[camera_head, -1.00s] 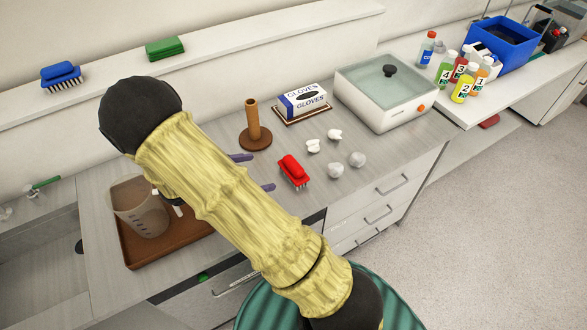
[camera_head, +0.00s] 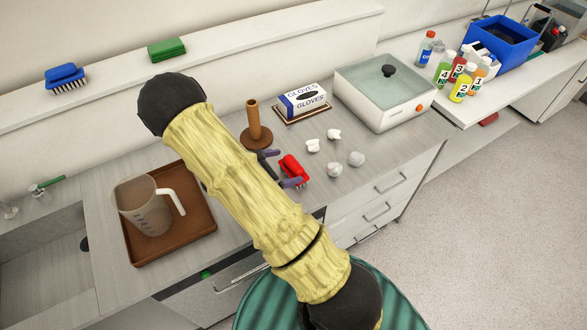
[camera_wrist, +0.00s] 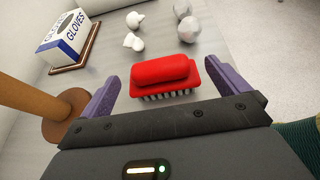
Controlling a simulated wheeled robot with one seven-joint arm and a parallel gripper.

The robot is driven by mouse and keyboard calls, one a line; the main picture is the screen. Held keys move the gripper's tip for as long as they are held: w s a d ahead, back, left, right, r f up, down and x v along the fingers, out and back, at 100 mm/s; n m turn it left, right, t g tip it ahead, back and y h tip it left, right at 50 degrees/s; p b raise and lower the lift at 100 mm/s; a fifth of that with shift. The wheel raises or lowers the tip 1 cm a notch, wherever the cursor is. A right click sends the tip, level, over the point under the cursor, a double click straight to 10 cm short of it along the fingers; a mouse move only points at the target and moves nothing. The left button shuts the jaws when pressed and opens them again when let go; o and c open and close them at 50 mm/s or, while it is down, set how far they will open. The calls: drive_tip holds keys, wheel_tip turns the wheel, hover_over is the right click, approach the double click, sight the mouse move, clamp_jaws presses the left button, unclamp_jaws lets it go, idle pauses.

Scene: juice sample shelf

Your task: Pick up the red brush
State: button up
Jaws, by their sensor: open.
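The red brush (camera_head: 292,169) lies on the grey counter, bristles down, right of the brown paper-roll stand. In the wrist view the red brush (camera_wrist: 166,76) sits just ahead of my gripper, between the purple fingers. My gripper (camera_wrist: 163,84) is open and holds nothing. In the head view my gripper (camera_head: 281,168) is at the brush, with one finger on each side of it. My yellow-sleeved arm hides part of the gripper there. I cannot tell whether either finger touches the brush.
The brown stand (camera_head: 256,129) is close left of my gripper. Several crumpled white balls (camera_head: 334,170) lie right of the brush. A glove box (camera_head: 303,98) stands behind. A measuring jug (camera_head: 149,214) sits on a brown tray (camera_head: 204,200) at left.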

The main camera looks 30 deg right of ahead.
sight(291, 164)
drive_tip(key=p+x, duration=0.1)
drive_tip(key=x, duration=0.3)
drive_tip(key=shift+w+d, duration=0.15)
drive_tip(key=c, duration=1)
